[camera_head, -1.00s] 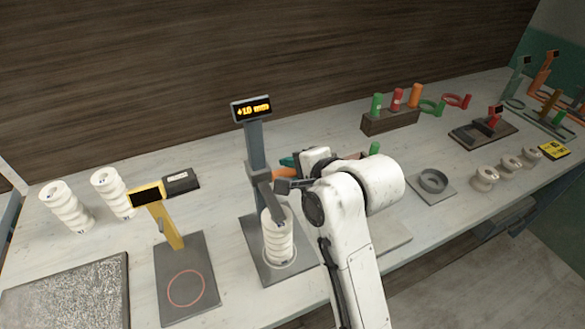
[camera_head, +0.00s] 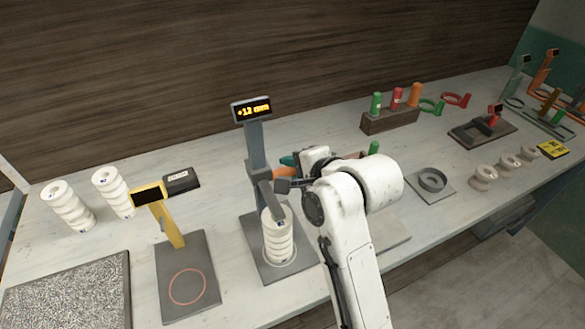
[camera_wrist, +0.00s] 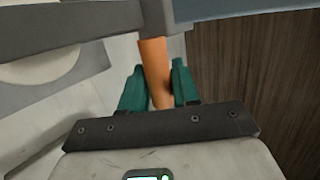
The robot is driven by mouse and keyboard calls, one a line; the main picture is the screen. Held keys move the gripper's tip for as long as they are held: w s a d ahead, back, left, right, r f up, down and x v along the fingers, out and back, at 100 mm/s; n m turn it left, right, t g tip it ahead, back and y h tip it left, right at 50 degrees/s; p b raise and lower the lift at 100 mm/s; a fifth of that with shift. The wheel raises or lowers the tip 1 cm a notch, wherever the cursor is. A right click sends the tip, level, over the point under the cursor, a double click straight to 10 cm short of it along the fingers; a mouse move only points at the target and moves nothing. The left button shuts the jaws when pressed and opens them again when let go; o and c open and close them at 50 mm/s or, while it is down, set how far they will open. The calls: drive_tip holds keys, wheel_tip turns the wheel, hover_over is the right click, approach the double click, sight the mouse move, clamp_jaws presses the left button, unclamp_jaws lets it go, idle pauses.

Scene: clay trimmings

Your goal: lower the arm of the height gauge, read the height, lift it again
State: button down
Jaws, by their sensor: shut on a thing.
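The height gauge (camera_head: 256,145) is a grey post on a flat grey base, with a display (camera_head: 251,110) on top showing about +1.2 mm in orange. Its grey arm (camera_head: 266,193) reaches forward over a white ribbed stack (camera_head: 278,240) standing on the base. Whether the arm touches the stack top I cannot tell. My gripper (camera_head: 288,162) is beside the post, mostly hidden by my own arm. In the wrist view my gripper (camera_wrist: 155,85) has its green fingers shut on an orange handle (camera_wrist: 154,58) by the gauge arm.
A yellow gauge (camera_head: 168,222) stands at left, with a dark box (camera_head: 181,180) behind it and white ribbed stacks (camera_head: 65,205) farther left. A speckled slab (camera_head: 65,295) lies front left. A grey ring holder (camera_head: 432,182) and white spools (camera_head: 483,178) are at right.

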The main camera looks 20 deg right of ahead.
drive_tip(key=shift+s+f, duration=0.1)
drive_tip(key=shift+f, duration=0.65)
idle(3.2)
wheel_tip(320, 180, up, 10)
drive_tip(key=p, duration=0.9)
drive_tip(key=shift+f, duration=0.25)
drive_tip(key=shift+c, duration=0.4)
unclamp_jaws()
idle(0.4)
